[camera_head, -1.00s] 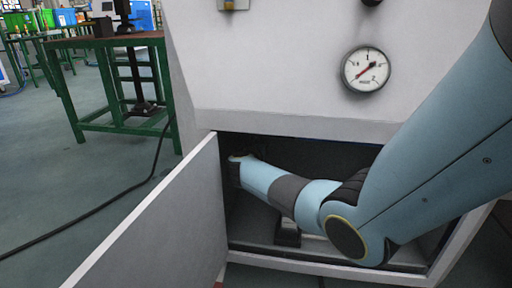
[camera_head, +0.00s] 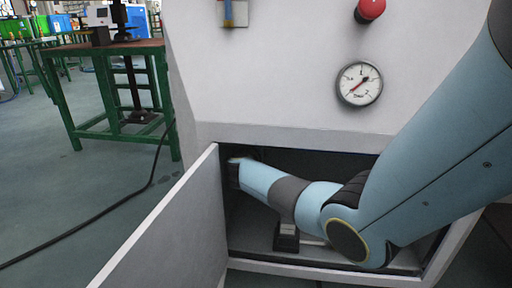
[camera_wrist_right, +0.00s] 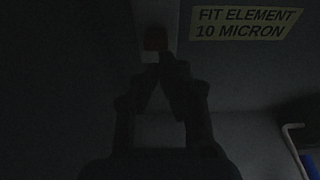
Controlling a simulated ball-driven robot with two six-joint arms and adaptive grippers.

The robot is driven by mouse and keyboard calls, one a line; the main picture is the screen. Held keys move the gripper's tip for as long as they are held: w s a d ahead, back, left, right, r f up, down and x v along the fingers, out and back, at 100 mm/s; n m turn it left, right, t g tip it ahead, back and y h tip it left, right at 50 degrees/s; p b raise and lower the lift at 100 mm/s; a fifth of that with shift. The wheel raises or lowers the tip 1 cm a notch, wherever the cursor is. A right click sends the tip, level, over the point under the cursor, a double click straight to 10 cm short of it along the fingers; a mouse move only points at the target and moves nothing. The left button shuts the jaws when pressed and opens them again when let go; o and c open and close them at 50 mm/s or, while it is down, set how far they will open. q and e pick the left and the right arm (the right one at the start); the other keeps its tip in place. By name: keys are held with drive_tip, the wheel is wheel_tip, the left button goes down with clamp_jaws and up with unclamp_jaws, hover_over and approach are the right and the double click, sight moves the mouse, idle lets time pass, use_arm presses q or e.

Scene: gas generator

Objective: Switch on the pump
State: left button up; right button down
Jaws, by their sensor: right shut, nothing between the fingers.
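In the right wrist view my right gripper (camera_wrist_right: 160,66) is shut and empty, its fingertips meeting in a point. Just beyond the tips is a small switch with a dark red part (camera_wrist_right: 155,38) above a pale part (camera_wrist_right: 150,57). It is dark there, and I cannot tell whether the tips touch it. In the head view my right arm comes from the right and reaches into the open cabinet (camera_head: 330,264); its gripper is hidden at the cabinet's dark left end. No pump can be clearly made out. My left gripper is not in view.
The cabinet door (camera_head: 172,235) stands open at the left. Above are a pressure gauge (camera_head: 359,84) and a red knob (camera_head: 370,10). A small black and grey block (camera_head: 287,238) is in the cabinet. A label (camera_wrist_right: 245,22) reads "FIT ELEMENT 10 MICRON". A green table (camera_head: 110,95) stands left.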

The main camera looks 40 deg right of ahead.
drive_tip(key=v, duration=0.7)
drive_tip(key=shift+s+a, duration=0.2)
idle(0.4)
